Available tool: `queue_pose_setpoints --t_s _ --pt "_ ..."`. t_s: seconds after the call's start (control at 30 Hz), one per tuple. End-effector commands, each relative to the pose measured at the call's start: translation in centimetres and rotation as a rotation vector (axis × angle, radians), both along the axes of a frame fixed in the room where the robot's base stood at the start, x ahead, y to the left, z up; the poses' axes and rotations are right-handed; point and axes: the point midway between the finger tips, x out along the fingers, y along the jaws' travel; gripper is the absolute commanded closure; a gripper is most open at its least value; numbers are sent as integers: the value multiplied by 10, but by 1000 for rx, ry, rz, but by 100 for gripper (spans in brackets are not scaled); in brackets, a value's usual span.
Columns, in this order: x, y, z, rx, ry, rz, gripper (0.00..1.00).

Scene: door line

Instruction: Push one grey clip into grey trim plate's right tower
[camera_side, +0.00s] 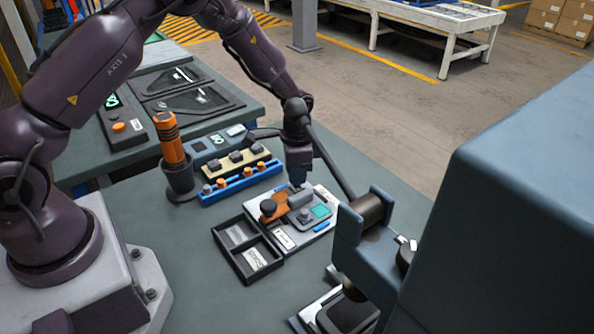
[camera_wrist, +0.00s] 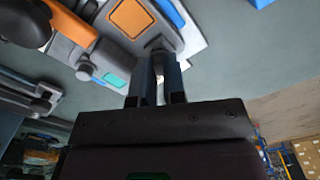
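A grey plate with a teal patch (camera_side: 320,211) and a round grey knob (camera_side: 304,215) lies on the white board; I take it for the grey trim plate. The teal patch also shows in the wrist view (camera_wrist: 115,81). My gripper (camera_side: 298,184) points down over the back of this group of parts. In the wrist view its two fingers (camera_wrist: 158,62) stand a narrow gap apart, tips close to a grey part with an orange square (camera_wrist: 131,17). I cannot tell whether a clip is between them. The right tower is not clearly distinguishable. Small dark-grey pieces (camera_side: 236,156) sit on a beige rack.
An orange part with a dark knob (camera_side: 268,207) adjoins the grey plate. A blue rack with orange pieces (camera_side: 243,182), a black two-compartment tray (camera_side: 246,276) and an orange tool in a dark cup (camera_side: 181,184) stand nearby. A large blue-grey machine (camera_side: 500,210) blocks the right.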

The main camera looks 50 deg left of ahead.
Motion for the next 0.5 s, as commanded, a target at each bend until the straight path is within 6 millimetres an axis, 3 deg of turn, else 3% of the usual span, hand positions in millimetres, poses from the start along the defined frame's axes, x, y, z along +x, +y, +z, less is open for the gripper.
queue_pose_setpoints --t_s 0.5 --pt "0 0 -8 0 -1 0 100"
